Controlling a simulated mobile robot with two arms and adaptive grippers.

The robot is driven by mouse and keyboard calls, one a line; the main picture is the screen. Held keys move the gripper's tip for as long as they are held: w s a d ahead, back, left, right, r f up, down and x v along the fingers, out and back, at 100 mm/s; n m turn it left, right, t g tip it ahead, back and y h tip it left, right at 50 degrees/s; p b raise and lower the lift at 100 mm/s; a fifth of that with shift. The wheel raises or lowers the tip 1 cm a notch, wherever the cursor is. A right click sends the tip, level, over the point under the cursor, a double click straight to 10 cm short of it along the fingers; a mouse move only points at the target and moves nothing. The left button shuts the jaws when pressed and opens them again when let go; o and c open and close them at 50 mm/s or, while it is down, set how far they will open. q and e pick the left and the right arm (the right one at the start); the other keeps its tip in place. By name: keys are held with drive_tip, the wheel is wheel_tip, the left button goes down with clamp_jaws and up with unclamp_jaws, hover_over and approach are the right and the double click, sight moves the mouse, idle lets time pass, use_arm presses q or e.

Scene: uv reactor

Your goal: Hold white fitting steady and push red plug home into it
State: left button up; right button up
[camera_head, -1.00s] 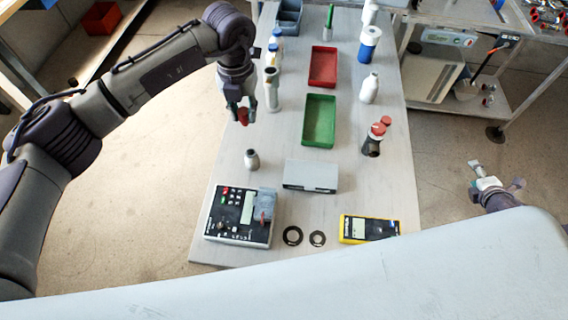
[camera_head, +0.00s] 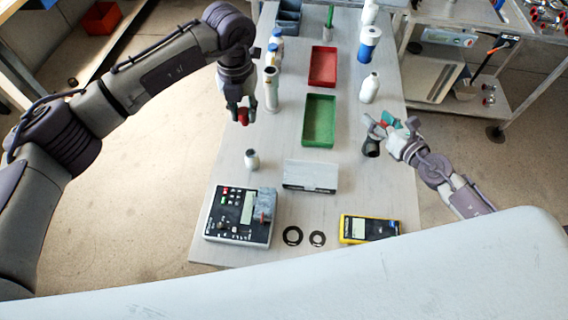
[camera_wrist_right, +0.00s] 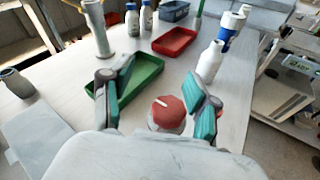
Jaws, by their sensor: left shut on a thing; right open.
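A small red plug (camera_head: 243,117) is in my left gripper (camera_head: 240,106), which is shut on it above the table's left side. Below it stands a small pale fitting (camera_head: 252,160) with a dark open top; it also shows in the right wrist view (camera_wrist_right: 16,84). I cannot tell for sure that it is the white fitting. My right gripper (camera_head: 378,125) is open at the table's right edge. In the right wrist view a red-topped piece with a white mark (camera_wrist_right: 168,112) sits between its fingers (camera_wrist_right: 158,80), apart from them. A dark fitting (camera_head: 371,148) stands just below that gripper.
A green tray (camera_head: 306,143) and a red tray (camera_head: 323,85) lie mid-table. A tall white tube (camera_head: 271,92) and a white bottle (camera_head: 369,90) stand behind. A grey box (camera_head: 310,176), a control box (camera_head: 232,235) and a yellow meter (camera_head: 350,236) occupy the front.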

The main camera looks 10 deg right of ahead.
drive_tip(key=s+a+f+n+g+y, duration=0.1)
drive_tip(key=a+f+n+g+y, duration=0.15)
drive_tip(key=a+n, duration=0.9)
drive_tip(key=m+g+y, duration=0.3)
approach(247, 152)
drive_tip(key=v, duration=0.3)
drive_tip(key=shift+s+d+f+t, duration=0.1)
drive_tip(key=shift+s+d+t, duration=0.05)
drive_tip(key=shift+d+t, duration=0.1)
drive_tip(key=x, duration=1.2)
clamp_jaws()
use_arm(q)
wheel_tip(247, 152, down, 5)
drive_tip(key=shift+f, duration=0.4)
